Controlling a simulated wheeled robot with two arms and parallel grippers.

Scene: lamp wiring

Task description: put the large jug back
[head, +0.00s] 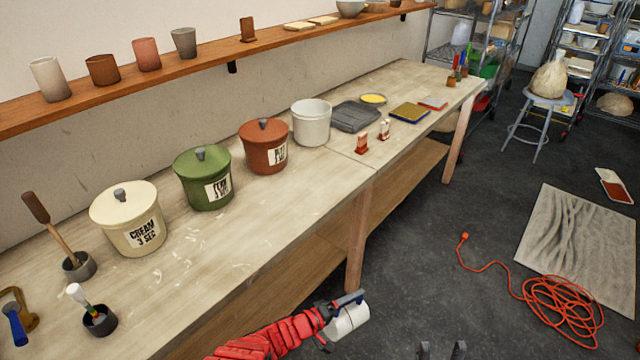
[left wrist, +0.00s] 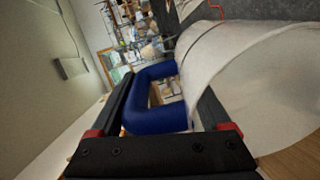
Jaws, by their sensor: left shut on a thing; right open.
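The large jug (head: 348,321) is white with a blue handle and hangs in the air in front of the workbench (head: 312,195), below its top. My left gripper (head: 346,301) is shut on its handle. In the left wrist view the blue handle (left wrist: 150,102) passes between the dark fingers, and the white jug body (left wrist: 262,82) fills the right side, lying tilted in that picture. The jug's inside is not shown clearly. My right gripper (head: 442,350) shows only as two dark fingertips, apart and empty, at the bottom edge of the head view.
On the bench stand a cream bucket (head: 130,222), a green bucket (head: 205,180), a red-brown bucket (head: 265,147) and a white bucket (head: 311,124). Bare bench top lies in front of them. A bench leg (head: 359,235) is near the jug. An orange cord (head: 555,305) lies on the floor.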

